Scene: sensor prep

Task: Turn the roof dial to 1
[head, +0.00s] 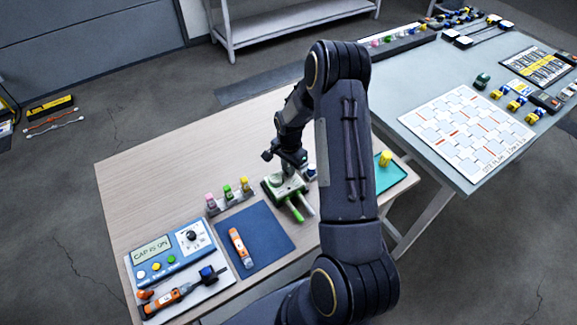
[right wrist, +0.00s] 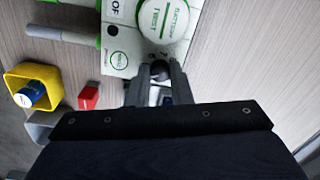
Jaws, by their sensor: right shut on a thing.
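A white-and-green device (head: 272,187) with green rods sits near the middle of the wooden table. Its printed top fills the upper part of the right wrist view (right wrist: 125,45). A small dark round dial (right wrist: 159,70) shows at the device's edge, with small marks beside it that I cannot read. My right gripper (head: 290,165) comes down onto the device. In the right wrist view its two fingers (right wrist: 157,80) are closed around the dial, one on each side. The dial's setting is hidden or too small to tell. My left gripper is not in view.
A blue panel (head: 168,262) reading "CAP IS ON" stands front left, beside a blue mat (head: 262,222) with an orange tool (head: 240,248). Colored-capped vials (head: 228,192) stand behind the mat. A teal tray (head: 398,174) lies right. The table's back left is clear.

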